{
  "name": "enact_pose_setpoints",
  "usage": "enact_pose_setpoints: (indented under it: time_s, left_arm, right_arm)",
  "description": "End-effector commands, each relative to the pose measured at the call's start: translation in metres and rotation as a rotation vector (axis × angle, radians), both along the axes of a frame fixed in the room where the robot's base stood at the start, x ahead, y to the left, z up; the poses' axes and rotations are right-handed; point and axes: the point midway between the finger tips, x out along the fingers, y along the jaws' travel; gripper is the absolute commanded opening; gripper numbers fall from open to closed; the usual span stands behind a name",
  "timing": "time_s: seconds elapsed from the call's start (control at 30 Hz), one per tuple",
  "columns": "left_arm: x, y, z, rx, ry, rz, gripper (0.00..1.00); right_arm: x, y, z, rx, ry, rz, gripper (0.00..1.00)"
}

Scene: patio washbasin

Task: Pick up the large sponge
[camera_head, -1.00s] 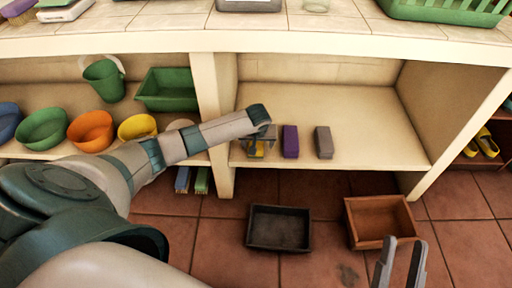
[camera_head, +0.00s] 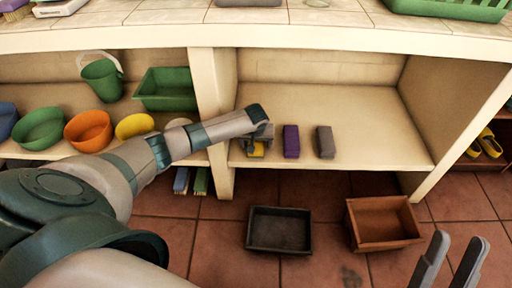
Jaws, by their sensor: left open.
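Three block-shaped items sit in a row on the right lower shelf: a yellow one (camera_head: 257,150), a purple one (camera_head: 291,141) and a grey one (camera_head: 325,142). I cannot tell from here which is the large sponge. My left gripper (camera_head: 258,149) is open, pointing down at the yellow block, with its fingers around or just above it. The gripper hides much of this block, and I cannot tell whether they touch. My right gripper (camera_head: 459,243) is open and empty at the lower right, well apart from the shelf.
The shelf (camera_head: 385,140) is bare right of the grey block. A divider wall (camera_head: 213,95) stands left of my gripper, and the counter (camera_head: 330,38) is above. A black tray (camera_head: 279,230) and a brown crate (camera_head: 383,224) stand on the floor.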

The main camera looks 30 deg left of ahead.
Motion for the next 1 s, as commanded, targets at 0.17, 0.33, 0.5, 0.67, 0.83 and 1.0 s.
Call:
enact_pose_setpoints:
  time_s: [0.17, 0.33, 0.5, 0.67, 0.83, 1.0]
  left_arm:
    - [-0.0002, 0.0000, 0.0003, 0.000, 0.000, 0.000, 0.70]
    - [-0.0002, 0.0000, 0.0002, 0.000, 0.000, 0.000, 0.70]
    - [-0.0003, 0.0000, 0.0001, 0.000, 0.000, 0.000, 0.70]
    - [-0.0004, 0.0000, -0.0008, 0.000, 0.000, 0.001, 0.70]
    - [-0.0004, 0.0000, -0.0023, 0.000, 0.000, 0.001, 0.70]
    - [-0.0003, 0.0001, -0.0031, 0.000, 0.000, 0.000, 0.42]
  right_arm:
    - [0.0000, 0.0001, -0.0003, -0.001, 0.002, 0.000, 0.31]
    - [0.0002, 0.0002, -0.0004, -0.001, 0.003, 0.000, 0.31]
    - [0.0004, 0.0002, 0.0001, -0.001, 0.004, 0.000, 0.31]
    - [0.0005, 0.0003, 0.0019, -0.001, 0.004, 0.000, 0.31]
    - [0.0005, 0.0004, 0.0039, -0.002, 0.005, 0.000, 0.31]
    - [0.0004, 0.0005, 0.0036, -0.002, 0.005, 0.000, 0.31]
